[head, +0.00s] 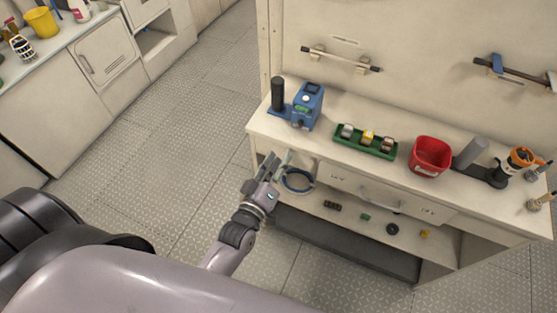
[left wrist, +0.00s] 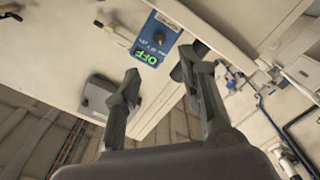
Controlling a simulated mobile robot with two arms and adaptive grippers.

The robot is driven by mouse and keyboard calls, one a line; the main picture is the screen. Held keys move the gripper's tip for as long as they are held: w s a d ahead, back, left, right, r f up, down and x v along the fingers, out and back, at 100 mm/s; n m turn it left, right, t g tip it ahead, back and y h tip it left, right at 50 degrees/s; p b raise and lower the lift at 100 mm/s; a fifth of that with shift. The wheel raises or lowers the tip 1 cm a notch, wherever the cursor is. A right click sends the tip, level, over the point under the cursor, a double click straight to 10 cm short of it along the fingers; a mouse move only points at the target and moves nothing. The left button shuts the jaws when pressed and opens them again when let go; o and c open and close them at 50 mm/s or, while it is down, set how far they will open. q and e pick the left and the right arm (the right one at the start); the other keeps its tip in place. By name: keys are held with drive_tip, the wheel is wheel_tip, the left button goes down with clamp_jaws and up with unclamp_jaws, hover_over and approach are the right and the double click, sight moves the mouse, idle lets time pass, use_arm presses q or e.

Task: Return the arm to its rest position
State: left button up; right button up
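My left gripper (head: 275,162) is in front of the workbench's left part, near the bench's front edge. In the left wrist view its two fingers (left wrist: 160,72) stand apart with nothing between them. A blue device (head: 306,106) with a black cylinder beside it stands on the bench top beyond the gripper. In the left wrist view a blue panel (left wrist: 157,40) with a dark knob and a green "OFF" label shows beyond the fingertips. My right gripper is not in view.
The floor (head: 190,130) to the left is clear.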

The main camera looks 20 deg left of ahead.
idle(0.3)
use_arm(q)
drive_tip(key=s+d+f+m+g+h+b, duration=0.1)
drive_tip(key=s+f+m+g, duration=0.4)
drive_tip(key=f, duration=1)
drive_tip(key=s+f+m+g+b, duration=0.1)
drive_tip(key=s+f+g, duration=0.2)
drive_tip(key=s+f, duration=0.85)
drive_tip(key=s+a+f+m+g, duration=0.2)
drive_tip(key=s+a+f+g, duration=0.1)
drive_tip(key=s+f, duration=0.8)
drive_tip(key=s+a+f+m+g+y+b, duration=0.1)
drive_tip(key=s+a+f+m+g, duration=0.2)
drive_tip(key=s+f+g, duration=0.3)
drive_tip(key=s+a+f, duration=0.1)
drive_tip(key=s+f, duration=0.3)
drive_tip(key=s, duration=0.1)
drive_tip(key=shift+f+y, duration=0.3)
drive_tip(key=shift+f, duration=0.05)
drive_tip(key=shift+s, duration=0.1)
